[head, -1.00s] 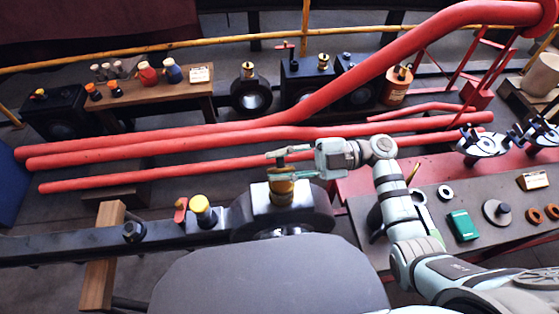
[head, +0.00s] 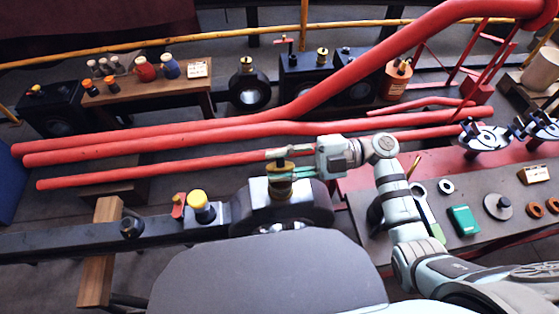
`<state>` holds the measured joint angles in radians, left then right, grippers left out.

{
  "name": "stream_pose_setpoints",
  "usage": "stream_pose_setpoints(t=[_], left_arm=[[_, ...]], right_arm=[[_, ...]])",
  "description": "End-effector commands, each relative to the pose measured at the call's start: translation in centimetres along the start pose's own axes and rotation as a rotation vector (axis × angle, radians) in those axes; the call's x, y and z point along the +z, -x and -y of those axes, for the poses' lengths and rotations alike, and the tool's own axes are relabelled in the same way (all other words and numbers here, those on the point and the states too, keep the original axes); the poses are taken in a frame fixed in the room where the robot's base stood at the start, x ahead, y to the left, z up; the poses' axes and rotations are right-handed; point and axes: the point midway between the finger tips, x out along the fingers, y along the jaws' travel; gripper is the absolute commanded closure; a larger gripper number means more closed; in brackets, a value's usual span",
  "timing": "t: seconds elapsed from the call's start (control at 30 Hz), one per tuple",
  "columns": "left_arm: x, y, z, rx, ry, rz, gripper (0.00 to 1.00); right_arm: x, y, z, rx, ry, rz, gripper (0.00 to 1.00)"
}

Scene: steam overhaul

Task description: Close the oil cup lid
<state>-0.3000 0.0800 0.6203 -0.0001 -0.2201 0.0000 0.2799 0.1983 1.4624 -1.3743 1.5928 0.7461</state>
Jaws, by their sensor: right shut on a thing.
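The brass oil cup (head: 280,190) stands on the black bearing block (head: 318,200) at the middle of the head view. Its dark round lid (head: 281,165) sits at the top of the cup, between my fingers. My right gripper (head: 283,162) reaches in from the right, with one finger behind the lid and one in front. It is shut on the lid. The fingers hide part of the lid and cup top, so I cannot tell whether the lid is fully seated. My left gripper is not in view.
A yellow-capped cup (head: 201,206) and a small red part (head: 179,205) are on the dark rod to the left. Red pipes (head: 200,138) run behind the block. A grey bench (head: 470,200) at right holds a green box (head: 463,220) and rings.

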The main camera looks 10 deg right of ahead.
Motion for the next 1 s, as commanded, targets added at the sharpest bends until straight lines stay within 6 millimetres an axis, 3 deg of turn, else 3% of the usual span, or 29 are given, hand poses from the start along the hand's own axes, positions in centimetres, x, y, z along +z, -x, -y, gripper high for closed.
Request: stream_pose_setpoints(t=[1.0], left_arm=[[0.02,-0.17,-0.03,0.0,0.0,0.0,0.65]], right_arm=[[-0.09,-0.01,-0.18,0.007,0.042,0.0,1.0]])
